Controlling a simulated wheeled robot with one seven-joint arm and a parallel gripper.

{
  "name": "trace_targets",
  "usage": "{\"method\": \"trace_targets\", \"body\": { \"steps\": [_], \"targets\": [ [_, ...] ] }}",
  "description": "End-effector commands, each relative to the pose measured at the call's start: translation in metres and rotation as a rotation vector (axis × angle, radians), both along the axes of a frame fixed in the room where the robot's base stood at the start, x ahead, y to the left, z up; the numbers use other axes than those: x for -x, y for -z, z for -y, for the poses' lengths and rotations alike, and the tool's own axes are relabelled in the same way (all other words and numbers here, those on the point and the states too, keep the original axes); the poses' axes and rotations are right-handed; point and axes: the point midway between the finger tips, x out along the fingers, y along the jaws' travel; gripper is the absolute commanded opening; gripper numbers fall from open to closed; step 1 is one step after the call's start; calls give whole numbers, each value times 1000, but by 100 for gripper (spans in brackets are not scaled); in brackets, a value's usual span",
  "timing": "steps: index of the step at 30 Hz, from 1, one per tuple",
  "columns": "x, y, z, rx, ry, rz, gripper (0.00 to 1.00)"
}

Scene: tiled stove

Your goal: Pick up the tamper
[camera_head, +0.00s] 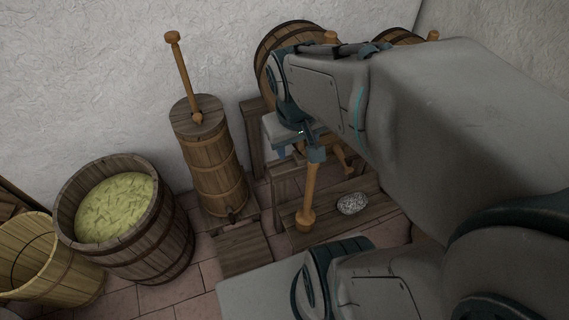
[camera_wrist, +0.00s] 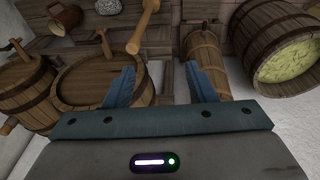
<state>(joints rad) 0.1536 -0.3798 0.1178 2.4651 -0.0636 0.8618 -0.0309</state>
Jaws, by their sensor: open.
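The tamper, as I take it, is a light wooden stick with a knob-like end (camera_head: 309,190). It stands roughly upright in the head view, its knobbed end low by a dark bench, its upper end hidden behind my gripper (camera_head: 303,147). In the wrist view the tamper (camera_wrist: 144,28) lies just beyond the fingertips, closer to the left one. My gripper (camera_wrist: 160,67) is open, with nothing seen between its fingers. I cannot tell whether a finger touches the handle.
A butter churn (camera_head: 212,165) with a plunger stands left of the gripper. A barrel of pale green shreds (camera_head: 160,235) is further left, by a light tub (camera_head: 35,265). A grey speckled stone (camera_head: 352,203) lies on the bench (camera_head: 290,238). Lidded barrels (camera_wrist: 75,85) show at left in the wrist view.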

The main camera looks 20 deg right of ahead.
Motion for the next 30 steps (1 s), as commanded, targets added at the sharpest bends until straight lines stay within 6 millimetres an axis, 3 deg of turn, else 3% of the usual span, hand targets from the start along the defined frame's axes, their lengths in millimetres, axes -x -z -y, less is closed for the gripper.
{"method": "trace_targets", "body": {
  "steps": [6,15,26,30],
  "targets": [
    [-39,46,36,82,-83,-142,51],
    [-79,113,75,13,-239,-233,51],
    [-99,146,92,-70,-319,-204,51],
    [-99,170,92,-73,-324,-205,51]
  ]
}}
